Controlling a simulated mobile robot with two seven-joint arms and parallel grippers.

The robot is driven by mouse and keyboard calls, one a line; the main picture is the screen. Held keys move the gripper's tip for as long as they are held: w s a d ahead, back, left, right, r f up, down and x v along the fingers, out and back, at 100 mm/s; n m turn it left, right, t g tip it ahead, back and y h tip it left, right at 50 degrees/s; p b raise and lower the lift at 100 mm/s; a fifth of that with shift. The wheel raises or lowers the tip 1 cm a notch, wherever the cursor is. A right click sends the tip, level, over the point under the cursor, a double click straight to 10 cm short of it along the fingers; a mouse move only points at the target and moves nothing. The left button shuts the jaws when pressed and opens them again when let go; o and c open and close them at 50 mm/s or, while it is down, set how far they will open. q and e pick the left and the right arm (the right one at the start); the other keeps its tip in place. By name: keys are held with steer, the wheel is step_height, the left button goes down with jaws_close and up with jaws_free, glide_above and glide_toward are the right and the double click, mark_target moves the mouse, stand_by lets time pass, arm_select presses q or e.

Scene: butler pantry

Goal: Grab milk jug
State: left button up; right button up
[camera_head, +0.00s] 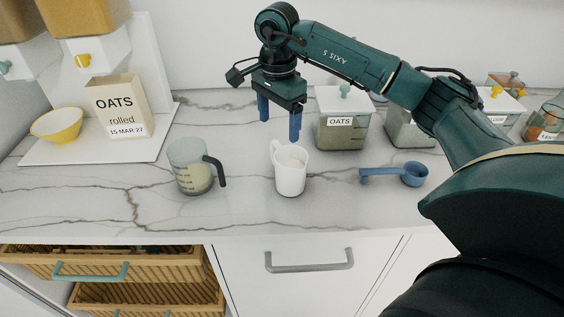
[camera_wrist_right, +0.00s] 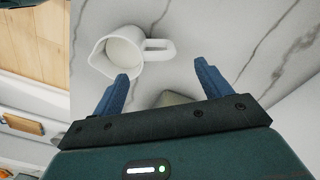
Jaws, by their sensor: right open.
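The white milk jug (camera_head: 290,179) stands upright on the marble counter, with pale milk inside. In the wrist view the jug (camera_wrist_right: 121,50) shows from above, its handle pointing right. My right gripper (camera_head: 279,130) points down, behind and above the jug in the head view. Its two blue fingers are apart with nothing between them. In the wrist view the open fingers (camera_wrist_right: 161,72) lie below the jug and its handle, the left fingertip close to the jug's lower edge. I cannot tell whether they touch. My left gripper is not in view.
A measuring jug (camera_head: 192,172) with a dark handle stands left of the milk jug. A blue scoop (camera_head: 412,175) lies to its right. An oats canister (camera_head: 342,131) stands behind on the right. An oats box (camera_head: 118,108) and yellow bowl (camera_head: 57,124) are far left.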

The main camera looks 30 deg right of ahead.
mark_target(279, 155)
step_height(279, 155, down, 10)
steer(key=shift+f+p, duration=0.1)
steer(key=shift+p, duration=0.5)
steer(key=shift+c, duration=0.6)
steer(key=c, duration=1.2)
steer(key=shift+c, duration=0.4)
